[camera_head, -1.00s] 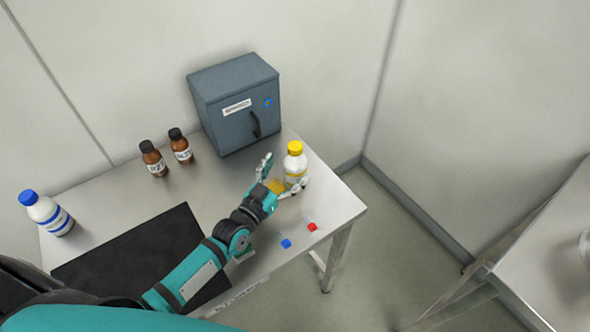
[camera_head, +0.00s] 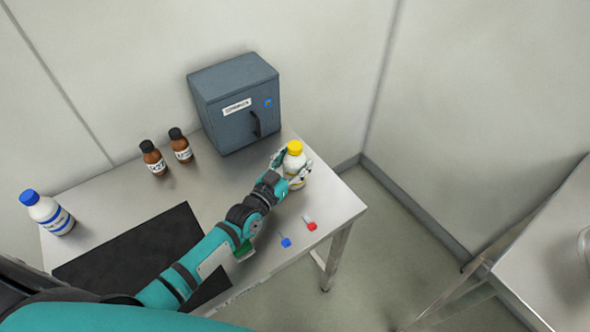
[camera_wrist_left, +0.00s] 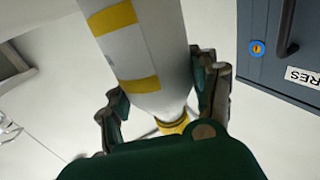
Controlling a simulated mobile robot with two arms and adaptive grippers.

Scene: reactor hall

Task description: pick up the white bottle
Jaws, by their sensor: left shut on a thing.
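A white bottle with a yellow cap (camera_head: 294,148) stands upright near the right end of the steel table. My left gripper (camera_head: 290,170) is around it, shut on its body, with a finger on each side. In the left wrist view the white bottle (camera_wrist_left: 150,50) with yellow bands fills the space between the fingers of my left gripper (camera_wrist_left: 165,100). A second white bottle (camera_head: 48,214), with a blue cap and blue bands, stands at the table's left end. My right gripper is not in view.
A grey cabinet (camera_head: 236,105) stands at the back of the table (camera_head: 335,205). Two brown bottles (camera_head: 153,158) (camera_head: 180,146) stand left of it. A black mat (camera_head: 130,255) lies in front. A blue piece (camera_head: 286,241) and a red piece (camera_head: 310,223) lie near the front edge.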

